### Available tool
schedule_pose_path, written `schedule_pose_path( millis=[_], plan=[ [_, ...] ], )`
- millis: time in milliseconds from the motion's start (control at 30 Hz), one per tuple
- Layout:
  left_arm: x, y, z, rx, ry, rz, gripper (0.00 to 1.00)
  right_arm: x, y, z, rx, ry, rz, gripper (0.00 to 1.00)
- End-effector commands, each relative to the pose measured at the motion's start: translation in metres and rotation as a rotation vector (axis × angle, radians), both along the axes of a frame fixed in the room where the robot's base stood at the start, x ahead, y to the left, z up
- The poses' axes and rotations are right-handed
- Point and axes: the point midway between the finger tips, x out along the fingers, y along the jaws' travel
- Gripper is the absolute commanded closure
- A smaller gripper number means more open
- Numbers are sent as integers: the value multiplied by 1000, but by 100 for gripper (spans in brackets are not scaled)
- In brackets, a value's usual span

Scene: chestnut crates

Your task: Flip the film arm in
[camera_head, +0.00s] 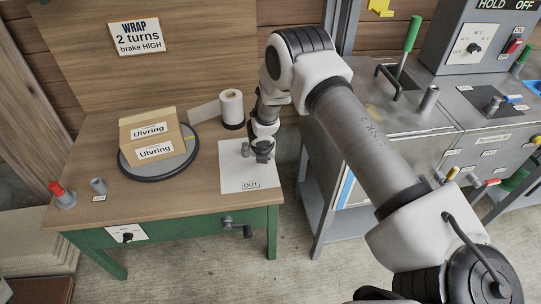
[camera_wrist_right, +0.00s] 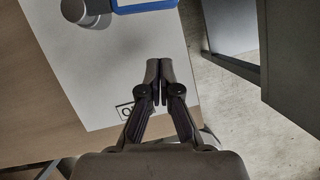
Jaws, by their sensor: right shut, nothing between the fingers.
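A white film roll (camera_head: 231,106) stands upright on a dark base near the back of the wooden table, with a pale flat piece (camera_head: 204,111) reaching left from it. I cannot tell which part is the film arm. A grey post (camera_head: 246,149) stands on the white OUT sheet (camera_head: 236,177); a round grey post (camera_wrist_right: 88,12) also shows at the top left of the right wrist view. My right gripper (camera_head: 264,152) is shut and empty above that sheet, just right of the post. Its fingertips (camera_wrist_right: 159,68) meet in the right wrist view. My left gripper is not in view.
Two stacked-looking Ulvring cartons (camera_head: 156,138) sit on a round turntable (camera_head: 160,172) left of the roll. A blue-edged piece (camera_wrist_right: 145,5) lies beyond my fingertips. Metal machines (camera_head: 400,110) stand right.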

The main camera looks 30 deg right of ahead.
Motion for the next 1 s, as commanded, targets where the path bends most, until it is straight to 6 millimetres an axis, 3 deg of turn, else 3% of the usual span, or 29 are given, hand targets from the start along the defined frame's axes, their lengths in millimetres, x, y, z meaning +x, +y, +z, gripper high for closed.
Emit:
schedule_pose_path(
  millis=[33, 200, 400, 1000],
  plan=[
    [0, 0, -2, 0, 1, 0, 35, -2, 1, 17, 1, -7, -1, 100],
    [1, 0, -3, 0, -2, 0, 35, -16, 10, 56, 1, -6, -2, 100],
    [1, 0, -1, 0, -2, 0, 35, -26, 16, 86, 0, -4, -2, 100],
    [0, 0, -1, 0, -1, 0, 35, -29, 17, 91, 1, -2, -2, 100]
  ],
)
